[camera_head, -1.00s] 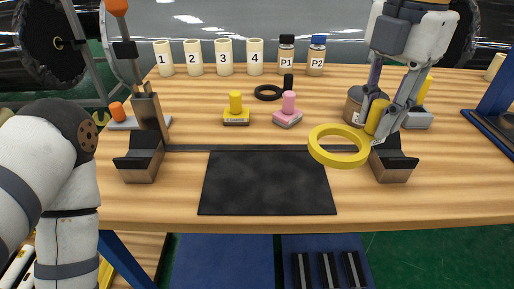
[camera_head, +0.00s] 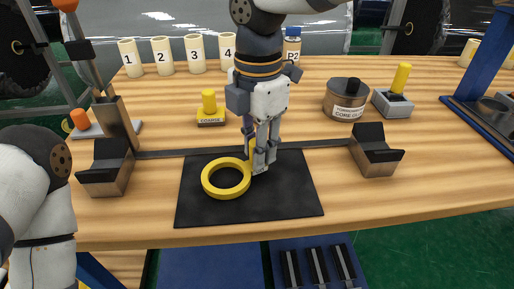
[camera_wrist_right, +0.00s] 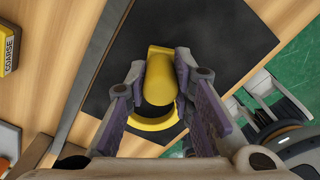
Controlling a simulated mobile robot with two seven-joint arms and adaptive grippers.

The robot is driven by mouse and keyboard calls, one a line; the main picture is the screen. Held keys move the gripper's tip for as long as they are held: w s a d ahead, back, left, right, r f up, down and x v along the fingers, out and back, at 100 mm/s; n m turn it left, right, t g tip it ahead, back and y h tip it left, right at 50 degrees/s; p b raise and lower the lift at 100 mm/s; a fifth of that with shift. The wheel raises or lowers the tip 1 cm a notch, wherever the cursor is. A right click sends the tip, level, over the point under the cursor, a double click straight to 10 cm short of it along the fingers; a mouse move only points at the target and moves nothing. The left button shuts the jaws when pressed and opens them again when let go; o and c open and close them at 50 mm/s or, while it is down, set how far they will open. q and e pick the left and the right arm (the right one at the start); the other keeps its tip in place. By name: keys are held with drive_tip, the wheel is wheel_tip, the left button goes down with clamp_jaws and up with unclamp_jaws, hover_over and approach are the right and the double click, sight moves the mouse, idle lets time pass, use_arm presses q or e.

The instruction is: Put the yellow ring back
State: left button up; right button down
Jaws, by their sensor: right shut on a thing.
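The yellow ring (camera_head: 226,195) is over the left-middle of the black mat (camera_head: 295,200); I cannot tell whether it touches it. My right gripper (camera_head: 262,163) is shut on the ring's yellow grip piece at the ring's right side, with its fingers pointing down. In the right wrist view the upright yellow grip (camera_wrist_right: 160,82) is between the two finger pads, and part of the ring (camera_wrist_right: 152,123) shows below it. My left gripper is out of view; only part of my left arm shows at the left edge.
Two dark-topped wooden blocks (camera_head: 107,172) (camera_head: 376,155) flank the mat, with a dark strip between them. A yellow-knobbed COARSE piece (camera_head: 210,112), a labelled canister (camera_head: 347,100) and a grey base with a yellow knob (camera_head: 396,98) stand behind. Numbered cups (camera_head: 162,56) line the back.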

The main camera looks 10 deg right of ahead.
drive_tip(key=shift+f, duration=0.35)
drive_tip(key=shift+f, duration=0.1)
drive_tip(key=c, duration=1.4)
unclamp_jaws()
wheel_tip(320, 180, up, 12)
drive_tip(key=shift+r, duration=0.1)
